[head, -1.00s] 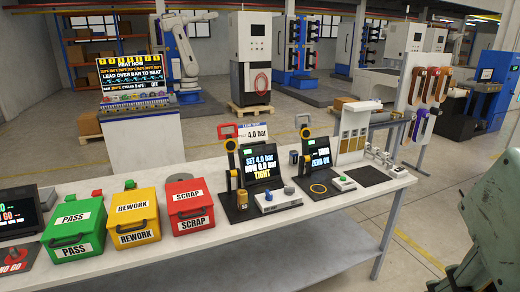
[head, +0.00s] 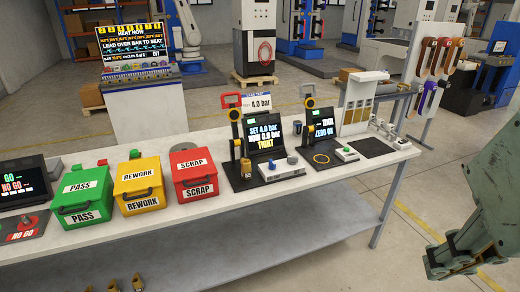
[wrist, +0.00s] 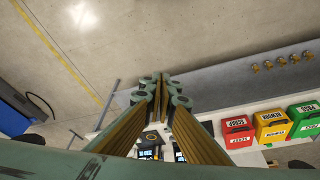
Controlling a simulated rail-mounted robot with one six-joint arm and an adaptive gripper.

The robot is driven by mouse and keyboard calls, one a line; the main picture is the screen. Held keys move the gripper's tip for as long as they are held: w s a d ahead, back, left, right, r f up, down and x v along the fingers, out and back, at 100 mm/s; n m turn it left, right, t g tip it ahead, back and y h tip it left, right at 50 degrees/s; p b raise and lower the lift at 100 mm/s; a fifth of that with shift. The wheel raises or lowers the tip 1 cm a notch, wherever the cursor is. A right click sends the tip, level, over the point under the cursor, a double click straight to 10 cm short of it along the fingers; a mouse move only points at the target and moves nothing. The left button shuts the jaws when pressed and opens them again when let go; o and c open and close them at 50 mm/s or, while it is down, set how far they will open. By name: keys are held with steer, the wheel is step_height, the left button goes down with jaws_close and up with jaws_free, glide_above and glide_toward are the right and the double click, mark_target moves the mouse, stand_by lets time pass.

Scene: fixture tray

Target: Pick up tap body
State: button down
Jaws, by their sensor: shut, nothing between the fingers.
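Several small brass pieces (head: 137,283), which look like tap bodies, show at the bottom left edge of the head view, partly cut off. They also stand in a row at the upper right of the wrist view (wrist: 281,60). My gripper (wrist: 160,80) is shut and empty in the wrist view, pointing away from the camera, well to the left of the row. In the head view my green gripper (head: 436,265) hangs at the lower right, off the bench's right end and far from the brass pieces. Another brass piece (head: 246,168) stands at the leak test stand.
The white bench (head: 120,223) carries green PASS (head: 82,197), yellow REWORK (head: 138,185) and red SCRAP (head: 194,174) boxes, test screens and a rack (head: 358,104). A grey shelf (head: 230,245) runs below. The floor right of the bench is open.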

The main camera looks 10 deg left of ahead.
steer(key=c, duration=3.4)
jaws_free()
steer(key=shift+c, duration=0.2)
steer(key=o, duration=1.4)
steer(key=shift+w, duration=0.1)
